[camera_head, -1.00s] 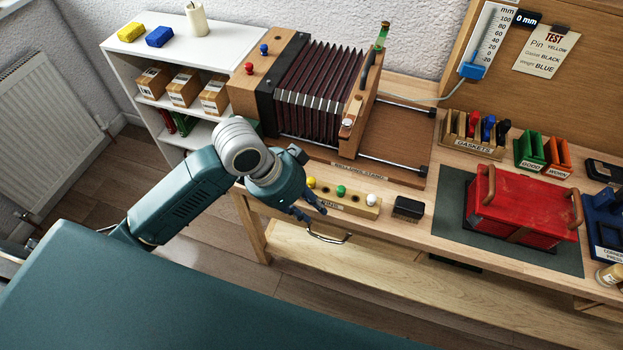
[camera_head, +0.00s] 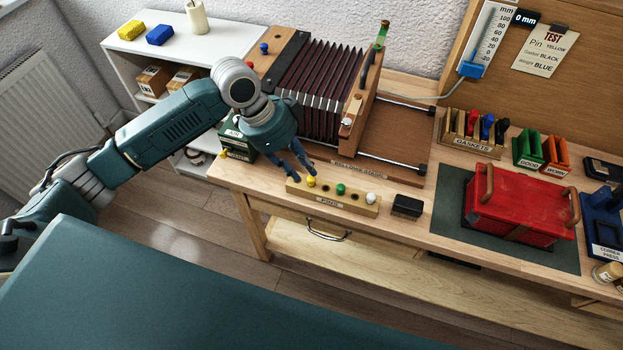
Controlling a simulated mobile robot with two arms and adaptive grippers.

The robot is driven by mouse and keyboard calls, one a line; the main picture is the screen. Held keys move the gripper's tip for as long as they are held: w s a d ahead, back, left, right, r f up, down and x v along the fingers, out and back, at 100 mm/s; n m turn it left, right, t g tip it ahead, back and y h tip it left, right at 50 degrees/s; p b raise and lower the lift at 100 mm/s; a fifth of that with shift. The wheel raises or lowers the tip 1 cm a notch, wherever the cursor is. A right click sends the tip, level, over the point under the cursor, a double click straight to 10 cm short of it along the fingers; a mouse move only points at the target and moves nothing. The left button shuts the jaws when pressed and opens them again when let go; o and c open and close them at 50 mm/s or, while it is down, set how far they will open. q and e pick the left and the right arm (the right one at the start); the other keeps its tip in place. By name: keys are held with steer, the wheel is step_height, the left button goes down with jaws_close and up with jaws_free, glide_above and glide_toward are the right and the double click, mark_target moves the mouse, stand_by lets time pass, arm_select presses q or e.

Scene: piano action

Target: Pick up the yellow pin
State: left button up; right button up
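The yellow pin (camera_head: 311,181) stands in the wooden pin rack (camera_head: 354,205) at the front of the bench, left of a green pin (camera_head: 340,189) and a white pin (camera_head: 370,198). My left gripper (camera_head: 306,175) points down just above and behind the yellow pin, close to it. Its dark blue fingers look apart, with nothing between them. Whether a finger touches the pin I cannot tell. My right gripper is not in view.
The bellows stand (camera_head: 384,165) is right behind the rack. A small black block (camera_head: 407,206) lies right of the rack, then a red box (camera_head: 520,208) on a dark mat. A drawer handle (camera_head: 328,236) sits below. A note (camera_head: 546,52) lists yellow for the pin.

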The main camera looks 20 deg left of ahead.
mark_target(311, 178)
arm_select(q)
steer(key=p+x, duration=0.1)
steer(key=x, duration=0.4)
steer(key=shift+w, duration=0.1)
steer(key=c, duration=0.6)
steer(key=shift+r, duration=0.15)
